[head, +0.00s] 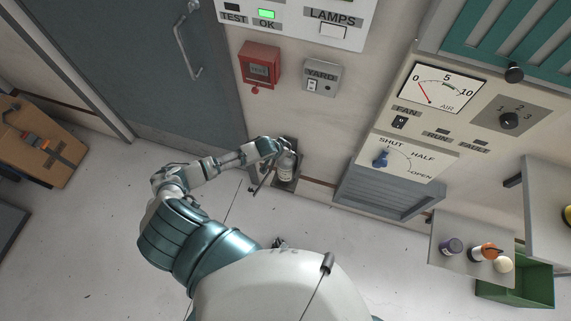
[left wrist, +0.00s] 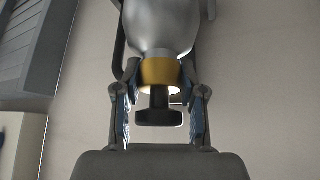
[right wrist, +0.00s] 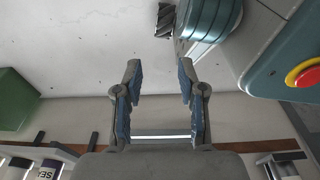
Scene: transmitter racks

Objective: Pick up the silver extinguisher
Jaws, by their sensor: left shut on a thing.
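The silver extinguisher (head: 286,165) stands low against the wall, in front of a dark bracket or backing, right of the grey door. In the left wrist view its silver body (left wrist: 160,25) narrows to a yellow collar (left wrist: 160,73) with a black knob and stem beyond it. My left gripper (head: 275,150) is at the extinguisher's top; in the left wrist view its fingers (left wrist: 160,75) are shut on both sides of the collar. My right gripper (right wrist: 158,75) is open and empty in the right wrist view. It is not visible in the head view.
A red call box (head: 260,66) and a grey YARD switch box (head: 321,78) hang above the extinguisher. A louvred vent (head: 385,192) is to its right. A shelf (head: 445,262) holds several small items beside a green bin (head: 520,290). The floor around is mostly clear.

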